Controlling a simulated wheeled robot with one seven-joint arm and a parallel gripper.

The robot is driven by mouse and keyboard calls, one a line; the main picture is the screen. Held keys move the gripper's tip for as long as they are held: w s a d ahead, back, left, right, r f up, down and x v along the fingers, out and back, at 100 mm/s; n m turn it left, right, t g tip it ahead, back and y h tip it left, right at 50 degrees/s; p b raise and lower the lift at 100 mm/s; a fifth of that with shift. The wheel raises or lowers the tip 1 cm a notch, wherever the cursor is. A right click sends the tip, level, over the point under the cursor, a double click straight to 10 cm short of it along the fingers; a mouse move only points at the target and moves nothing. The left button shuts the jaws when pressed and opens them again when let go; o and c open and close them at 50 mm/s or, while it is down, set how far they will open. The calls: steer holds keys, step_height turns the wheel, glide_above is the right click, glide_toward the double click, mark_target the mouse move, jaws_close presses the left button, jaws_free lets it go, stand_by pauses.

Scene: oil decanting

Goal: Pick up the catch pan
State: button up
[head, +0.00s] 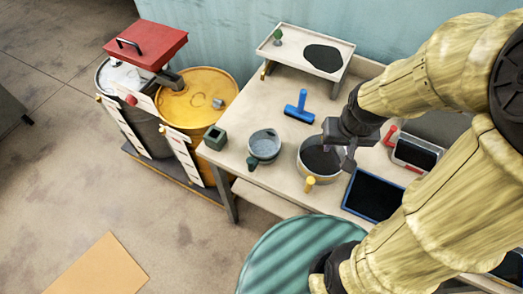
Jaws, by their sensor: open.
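A round pale pan (301,160) with dark contents and a yellow handle stands on the workbench. A blue-rimmed rectangular tray (346,201) with a dark inside lies to its right. The picture alone does not settle which is the catch pan. My gripper (338,152) is open, with its dark jaws over the right back rim of the round pan and partly hiding it. I cannot tell whether the jaws touch the rim.
On the bench (262,104) are a grey pot (263,138), a green block (215,138), a blue T-shaped tool (299,107), a red-handled tray (415,155) and a raised tray (285,53). Drums, one yellow (200,102), stand left. A teal round top (290,255) is in front.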

steer(key=w+a+n+g+h+b, duration=0.1)
steer(key=a+n+h+b, duration=0.1)
steer(key=a+n, duration=0.6)
steer(key=w+a+f+n+g+h+b, duration=0.1)
steer(key=a+n, duration=0.6)
steer(key=a, duration=1.3)
steer(key=g+h+b, duration=0.1)
steer(key=b, duration=0.1)
steer(key=shift+f+n+h+b, duration=0.3)
steer(key=shift+n+b, duration=0.1)
steer(key=x, duration=1.2)
steer(key=shift+s, duration=0.25)
steer(key=shift+f, duration=0.15)
steer(key=shift+d+f, duration=0.1)
steer(key=x, duration=0.5)
steer(key=shift+w+p, duration=0.15)
steer(key=shift+p, duration=0.2)
